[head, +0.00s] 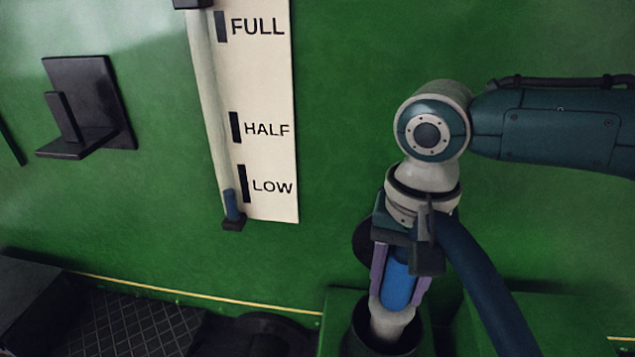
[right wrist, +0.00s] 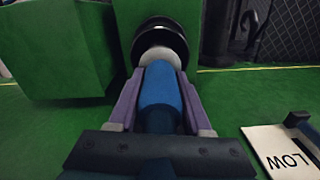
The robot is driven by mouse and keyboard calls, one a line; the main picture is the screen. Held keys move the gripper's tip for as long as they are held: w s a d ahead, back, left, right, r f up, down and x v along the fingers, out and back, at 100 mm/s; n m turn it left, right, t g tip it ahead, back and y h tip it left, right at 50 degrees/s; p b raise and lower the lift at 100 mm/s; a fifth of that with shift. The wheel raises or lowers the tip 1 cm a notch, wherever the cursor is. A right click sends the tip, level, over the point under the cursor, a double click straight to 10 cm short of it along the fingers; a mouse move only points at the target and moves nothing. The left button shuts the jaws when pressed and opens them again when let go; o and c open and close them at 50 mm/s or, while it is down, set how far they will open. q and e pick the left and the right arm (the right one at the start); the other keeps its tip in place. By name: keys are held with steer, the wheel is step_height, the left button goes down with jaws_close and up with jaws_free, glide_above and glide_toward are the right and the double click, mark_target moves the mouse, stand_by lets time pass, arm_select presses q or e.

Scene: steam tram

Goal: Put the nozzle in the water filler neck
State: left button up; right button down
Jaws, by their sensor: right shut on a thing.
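My right gripper (head: 400,285) is shut on the blue nozzle (head: 397,283), its purple fingers on either side. The nozzle points down, and a dark blue hose (head: 487,285) curves away to the lower right. The nozzle's pale tip (head: 388,321) is at the mouth of the black water filler neck (head: 416,343) and overlaps its opening; how deep it sits is hard to tell. In the right wrist view the nozzle (right wrist: 160,88) lines up with the round black neck (right wrist: 158,28), the tip covering part of its mouth. My left gripper is out of view.
A water gauge board (head: 262,90) marked FULL, HALF and LOW is on the green tank wall (head: 350,100), with blue only at its tube's bottom. A black bracket (head: 85,108) is at left. A dark tread plate (head: 115,325) lies below.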

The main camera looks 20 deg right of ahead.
mark_target(405, 254)
steer(key=shift+f, duration=0.3)
steer(key=shift+f+b, duration=0.35)
steer(key=shift+b, duration=0.05)
steer(key=shift+f, duration=0.2)
steer(key=shift+c, duration=2)
jaws_free()
steer(key=shift+o, duration=0.7)
step_height(405, 254, up, 9)
steer(key=shift+r+b, duration=0.1)
steer(key=shift+b, duration=0.4)
steer(key=shift+r, duration=0.4)
